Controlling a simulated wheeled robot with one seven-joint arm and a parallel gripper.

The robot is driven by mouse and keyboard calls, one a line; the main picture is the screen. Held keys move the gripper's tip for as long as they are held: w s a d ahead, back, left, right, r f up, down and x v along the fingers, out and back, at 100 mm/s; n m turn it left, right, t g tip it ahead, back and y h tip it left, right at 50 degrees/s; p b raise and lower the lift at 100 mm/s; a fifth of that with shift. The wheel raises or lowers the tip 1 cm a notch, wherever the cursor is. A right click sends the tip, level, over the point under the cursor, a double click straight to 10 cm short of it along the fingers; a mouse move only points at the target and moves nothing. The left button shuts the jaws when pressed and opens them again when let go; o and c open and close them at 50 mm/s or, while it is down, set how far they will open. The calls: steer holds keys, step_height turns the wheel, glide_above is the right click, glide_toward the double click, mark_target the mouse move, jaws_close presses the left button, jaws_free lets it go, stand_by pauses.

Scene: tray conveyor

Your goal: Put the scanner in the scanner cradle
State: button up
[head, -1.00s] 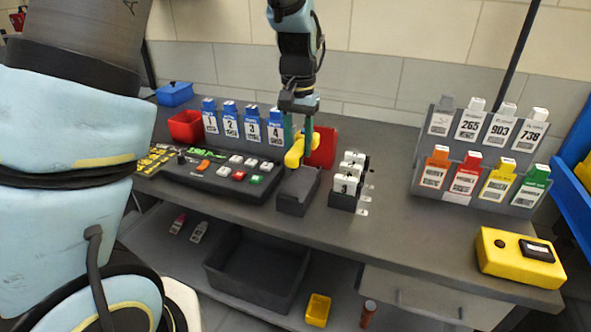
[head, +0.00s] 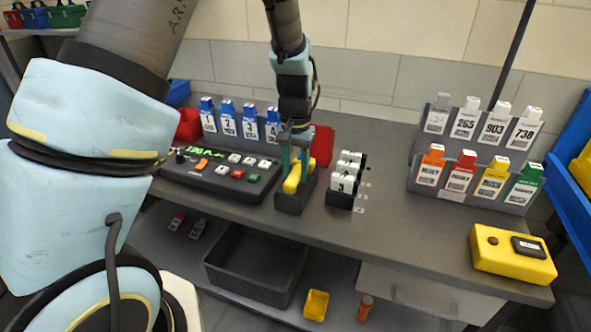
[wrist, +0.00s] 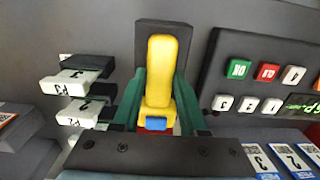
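The yellow scanner (head: 292,185) sits low in the dark grey scanner cradle (head: 291,204), its lower part hidden by the cradle's walls. My gripper (head: 297,172) points down over the cradle, with a green finger on each side of the scanner. In the wrist view the scanner (wrist: 161,75) lies between the green fingertips (wrist: 160,88), which appear to touch its sides. A blue patch shows at its near end. The cradle's dark wall (wrist: 143,35) rises beyond it. Whether the scanner rests on the cradle floor is hidden.
A control panel with coloured buttons (head: 222,174) stands close left of the cradle. A small rack of white labelled pieces (head: 341,197) stands close right. A red bin (head: 322,146) is behind. The bench between the small rack and the yellow box (head: 512,255) is mostly clear.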

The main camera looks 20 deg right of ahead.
mark_target(295, 174)
steer(key=o, duration=0.5)
steer(key=shift+c, duration=0.2)
steer(key=shift+r, duration=0.1)
step_height(295, 174, up, 12)
steer(key=b, duration=0.1)
steer(key=shift+b, duration=0.4)
steer(key=w+a+f+n, duration=0.2)
steer(key=a+n, duration=0.2)
steer(key=a, duration=1.3)
steer(key=s+a+f+n, duration=0.1)
steer(key=s+a, duration=0.2)
steer(key=a, duration=0.3)
steer(key=s+a+f+n+t, duration=0.1)
steer(key=s+a+n, duration=0.1)
steer(key=a, duration=0.5)
steer(key=shift+s+f+t, duration=0.25)
steer(key=shift+s+t, duration=0.05)
steer(key=shift+s, duration=0.2)
steer(key=shift+a, duration=0.1)
